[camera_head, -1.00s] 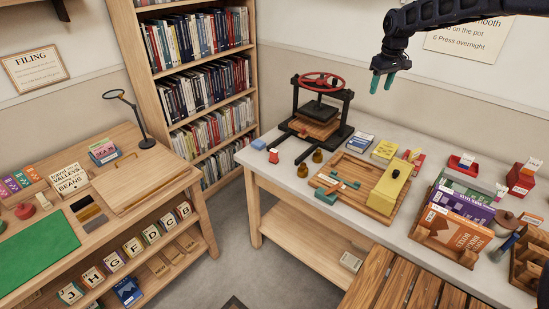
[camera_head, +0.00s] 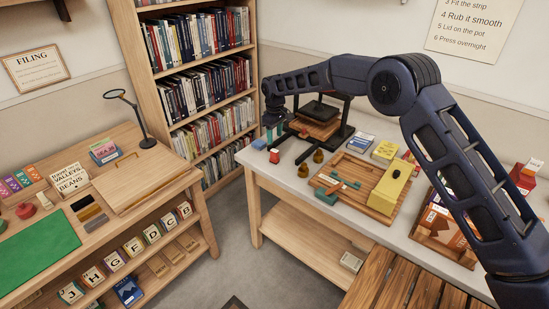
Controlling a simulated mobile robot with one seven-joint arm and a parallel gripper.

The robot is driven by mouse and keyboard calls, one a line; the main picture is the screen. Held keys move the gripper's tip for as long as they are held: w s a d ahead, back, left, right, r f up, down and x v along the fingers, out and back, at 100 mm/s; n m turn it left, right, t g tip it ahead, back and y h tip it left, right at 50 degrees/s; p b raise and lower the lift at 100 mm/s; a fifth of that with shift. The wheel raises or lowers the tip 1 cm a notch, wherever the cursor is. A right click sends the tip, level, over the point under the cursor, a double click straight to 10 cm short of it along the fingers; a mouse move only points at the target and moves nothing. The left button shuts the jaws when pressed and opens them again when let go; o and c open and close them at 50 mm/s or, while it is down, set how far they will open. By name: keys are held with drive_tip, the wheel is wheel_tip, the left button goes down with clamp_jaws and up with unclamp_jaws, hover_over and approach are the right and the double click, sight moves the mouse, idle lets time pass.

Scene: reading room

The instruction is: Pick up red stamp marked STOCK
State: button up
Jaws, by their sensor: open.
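A small red object (camera_head: 274,156) stands near the left end of the white worktable. A red round-topped object (camera_head: 25,210) sits on the wooden desk at the far left. No STOCK marking can be read on either, so I cannot tell which is the stamp. My gripper (camera_head: 274,133), with teal fingertips pointing down, is open above the table's left end. In the picture it is just above the small red object and apart from it. My forearm partly covers the black press.
A blue-and-white block (camera_head: 259,144) lies just left of the small red object. A wooden board (camera_head: 407,199) holds a yellow block. The bookcase (camera_head: 203,88) rises behind.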

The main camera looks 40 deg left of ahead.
sight(274, 150)
drive_tip(key=shift+s+a+f, duration=0.15)
drive_tip(key=shift+s+f, duration=0.05)
drive_tip(key=shift+f, duration=0.35)
drive_tip(key=f, duration=1)
drive_tip(key=shift+w, duration=0.2)
drive_tip(key=shift+c, duration=0.4)
drive_tip(key=c, duration=1)
